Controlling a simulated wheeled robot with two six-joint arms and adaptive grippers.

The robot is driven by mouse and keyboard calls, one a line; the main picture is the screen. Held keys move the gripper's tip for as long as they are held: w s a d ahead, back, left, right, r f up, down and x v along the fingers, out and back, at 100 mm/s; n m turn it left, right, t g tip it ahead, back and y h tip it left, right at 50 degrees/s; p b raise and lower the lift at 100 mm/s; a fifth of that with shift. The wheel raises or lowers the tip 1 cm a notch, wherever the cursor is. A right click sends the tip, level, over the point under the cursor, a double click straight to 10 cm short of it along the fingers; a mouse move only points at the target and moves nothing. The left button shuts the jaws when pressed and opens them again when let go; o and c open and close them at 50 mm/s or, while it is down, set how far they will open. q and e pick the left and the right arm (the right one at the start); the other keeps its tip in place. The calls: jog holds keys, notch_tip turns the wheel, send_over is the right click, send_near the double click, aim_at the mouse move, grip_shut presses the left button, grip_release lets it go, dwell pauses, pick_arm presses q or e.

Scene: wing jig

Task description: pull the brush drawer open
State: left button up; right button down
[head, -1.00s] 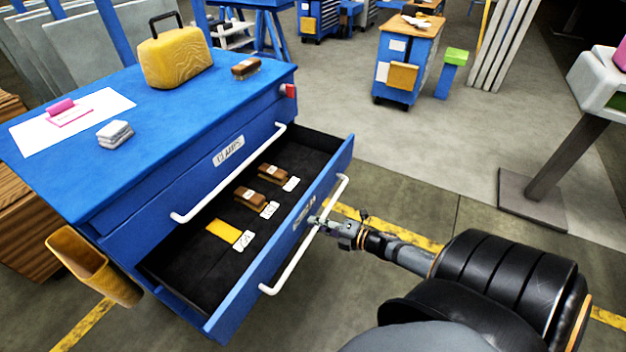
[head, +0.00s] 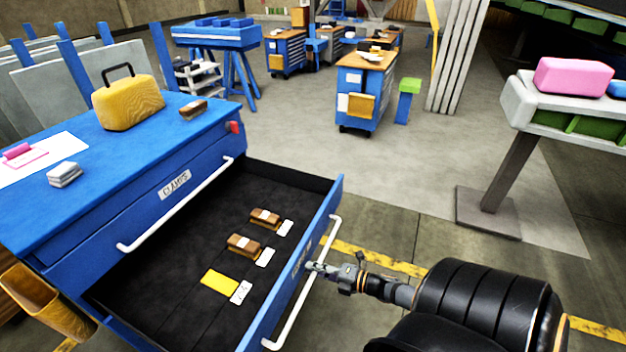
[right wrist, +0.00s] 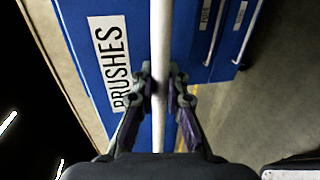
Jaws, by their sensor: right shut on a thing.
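The brush drawer (head: 170,262) of the blue cabinet stands well open in the head view. Two brown brushes and a yellow piece lie inside it with white tags. Its front carries a long white handle (head: 291,318). My right gripper (head: 318,268) is at the middle of that handle. In the right wrist view the fingers (right wrist: 160,88) are shut on the white handle bar (right wrist: 160,40), beside the label BRUSHES (right wrist: 112,62). My left gripper does not show.
The CLAMPS drawer (head: 150,195) above is shut. A yellow case (head: 130,103), a brush (head: 193,109) and a grey block (head: 64,174) sit on the cabinet top. A grey stand with a pink block (head: 572,76) is at the right.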

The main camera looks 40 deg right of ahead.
jog(key=shift+s, duration=0.1)
dwell(0.3)
jog(key=c, duration=1.3)
grip_release()
jog(key=shift+c, duration=0.2)
jog(key=v, duration=1.2)
